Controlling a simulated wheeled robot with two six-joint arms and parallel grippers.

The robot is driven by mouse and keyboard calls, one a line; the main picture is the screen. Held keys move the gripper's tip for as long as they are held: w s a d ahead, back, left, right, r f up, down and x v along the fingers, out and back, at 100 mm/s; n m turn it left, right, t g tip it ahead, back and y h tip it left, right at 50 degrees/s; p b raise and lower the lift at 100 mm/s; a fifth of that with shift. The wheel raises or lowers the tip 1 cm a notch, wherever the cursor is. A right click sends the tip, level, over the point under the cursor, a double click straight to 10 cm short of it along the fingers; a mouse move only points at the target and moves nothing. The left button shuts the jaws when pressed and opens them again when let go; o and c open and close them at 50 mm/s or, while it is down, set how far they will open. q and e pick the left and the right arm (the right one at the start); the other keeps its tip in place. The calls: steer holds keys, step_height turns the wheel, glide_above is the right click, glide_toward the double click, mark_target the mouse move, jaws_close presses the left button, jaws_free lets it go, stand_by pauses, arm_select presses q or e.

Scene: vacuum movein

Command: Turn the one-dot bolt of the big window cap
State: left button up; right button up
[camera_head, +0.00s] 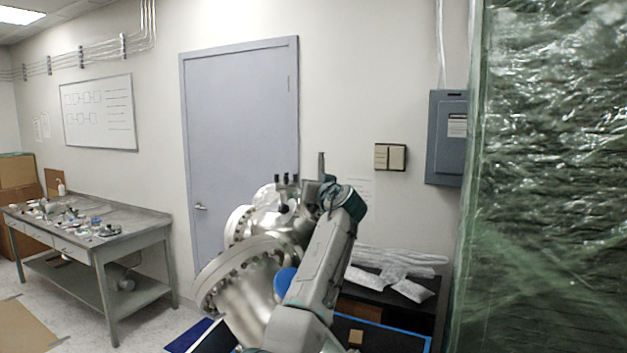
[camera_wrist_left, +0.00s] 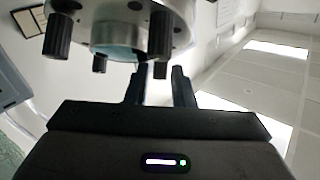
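The silver vacuum chamber (camera_head: 250,285) stands in the middle of the head view. At its top is a cap with several dark bolts (camera_head: 284,180). In the left wrist view the cap (camera_wrist_left: 118,18) is close, with a pale bluish window (camera_wrist_left: 118,53) and several dark bolts around it. No dot marks can be made out. My left gripper (camera_head: 322,168) is beside the cap's right side. In the wrist view my left gripper (camera_wrist_left: 158,72) is open, its fingers apart, with one bolt (camera_wrist_left: 160,69) showing between them. Gaps show on both sides of it. My right gripper is out of view.
A metal bench (camera_head: 125,240) with small parts stands at the left. A blue port cover (camera_head: 283,283) is on the chamber. A dark table (camera_head: 395,305) with wrapped parts is behind my arm. Green plastic sheeting (camera_head: 550,180) fills the right side.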

arm_select(q)
jaws_close()
steer(key=shift+a+f+m+h, duration=0.1)
steer(key=shift+m+h, duration=0.3)
steer(key=shift+h, duration=0.1)
steer(key=shift+a+m+h, duration=0.1)
steer(key=shift+m+h, duration=0.5)
steer(key=shift+m, duration=0.3)
steer(key=m+h, duration=0.2)
steer(key=m, duration=0.1)
steer(key=m+h, duration=0.1)
steer(key=shift+a+r+h, duration=0.15)
steer(key=shift+r+h, duration=0.1)
steer(key=shift+h, duration=0.15)
steer(key=m+g+h, duration=0.1)
steer(key=m+h, duration=0.1)
steer(key=m, duration=0.1)
steer(key=m+g+h, duration=0.1)
steer(key=m+h, duration=0.1)
steer(key=m, duration=0.1)
steer(key=shift+a+m+g, duration=0.15)
steer(key=shift+m+g, duration=0.15)
steer(key=shift+h, duration=0.3)
